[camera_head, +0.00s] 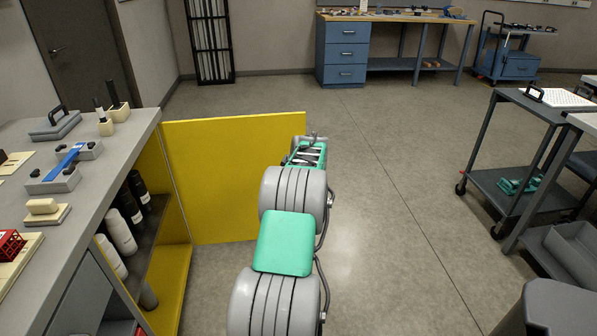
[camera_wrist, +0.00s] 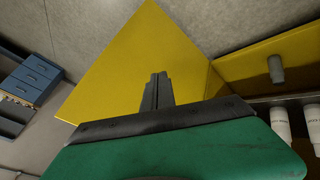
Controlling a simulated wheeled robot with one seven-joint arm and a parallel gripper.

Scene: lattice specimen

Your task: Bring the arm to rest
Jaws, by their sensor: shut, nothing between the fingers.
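My arm, grey and green, reaches forward from the bottom middle of the head view. Its far end is near the free edge of an open yellow cabinet door (camera_head: 235,175). My gripper (camera_wrist: 157,78) shows in the wrist view with its dark fingers together and nothing between them. Behind the fingers in that view is the yellow door (camera_wrist: 110,70); whether they touch it I cannot tell. In the head view the fingers are hidden behind my arm.
A grey bench (camera_head: 95,190) stands at left, with bottles (camera_head: 122,230) inside its open yellow cabinet. A dark trolley (camera_head: 520,180) stands at right. A blue workbench (camera_head: 342,52) is at the back. The floor (camera_head: 400,170) between is clear.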

